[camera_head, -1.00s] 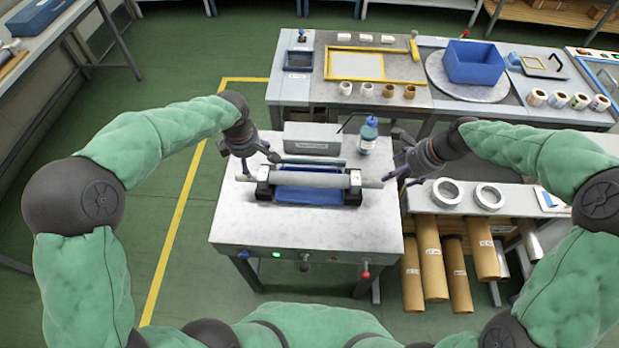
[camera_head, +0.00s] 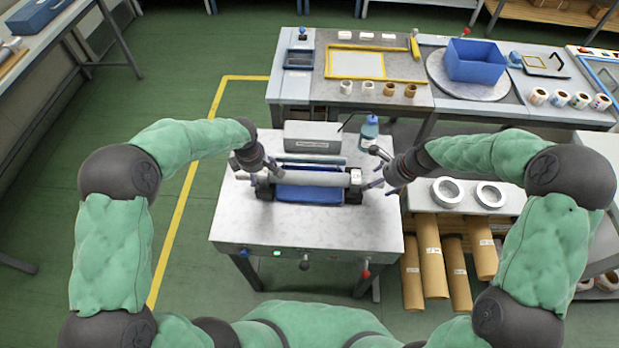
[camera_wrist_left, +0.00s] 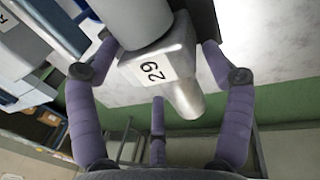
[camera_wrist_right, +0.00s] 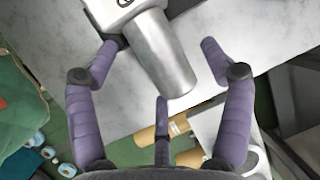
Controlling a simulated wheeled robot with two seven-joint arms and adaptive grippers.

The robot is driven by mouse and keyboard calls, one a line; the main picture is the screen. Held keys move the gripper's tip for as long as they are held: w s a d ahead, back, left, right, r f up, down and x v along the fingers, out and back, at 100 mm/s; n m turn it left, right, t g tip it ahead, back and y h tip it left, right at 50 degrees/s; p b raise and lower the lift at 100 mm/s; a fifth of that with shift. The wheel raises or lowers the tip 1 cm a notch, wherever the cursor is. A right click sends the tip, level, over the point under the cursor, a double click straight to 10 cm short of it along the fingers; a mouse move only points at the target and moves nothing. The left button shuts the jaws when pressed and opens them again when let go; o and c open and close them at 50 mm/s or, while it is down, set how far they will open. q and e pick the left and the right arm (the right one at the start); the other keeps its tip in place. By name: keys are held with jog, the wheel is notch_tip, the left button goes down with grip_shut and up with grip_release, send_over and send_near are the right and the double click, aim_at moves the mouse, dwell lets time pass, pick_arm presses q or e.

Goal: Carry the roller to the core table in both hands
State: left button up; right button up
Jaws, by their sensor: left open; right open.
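The roller (camera_head: 312,178) is a grey cylinder lying level across the cradle of the small machine, with metal journals at its ends. My left gripper (camera_head: 262,174) is at the roller's left end. In the left wrist view its open purple fingers straddle a metal end block labelled 29 (camera_wrist_left: 160,68) and the journal (camera_wrist_left: 184,98). My right gripper (camera_head: 378,178) is at the right end. In the right wrist view its open fingers lie on both sides of the bare metal journal (camera_wrist_right: 165,60). Neither gripper is closed on the roller. Which table is the core table is unclear.
The machine table (camera_head: 300,228) has a control box (camera_head: 312,136) and a blue bottle (camera_head: 369,132) behind the roller. A long bench (camera_head: 430,100) with a blue bin (camera_head: 475,62) stands behind. Rings and cardboard tubes (camera_head: 432,258) are at right. Green floor is free at left.

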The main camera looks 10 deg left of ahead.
pick_arm(q)
jog(key=shift+f, duration=0.2)
pick_arm(e)
jog(key=shift+a+f, duration=0.1)
jog(key=shift+f, duration=0.1)
pick_arm(q)
jog(key=c, duration=1.2)
pick_arm(e)
jog(key=c, duration=1.2)
pick_arm(q)
jog(key=shift+c, duration=0.8)
pick_arm(e)
grip_shut()
pick_arm(q)
jog(key=shift+w+r, duration=0.1)
jog(key=shift+r, duration=0.1)
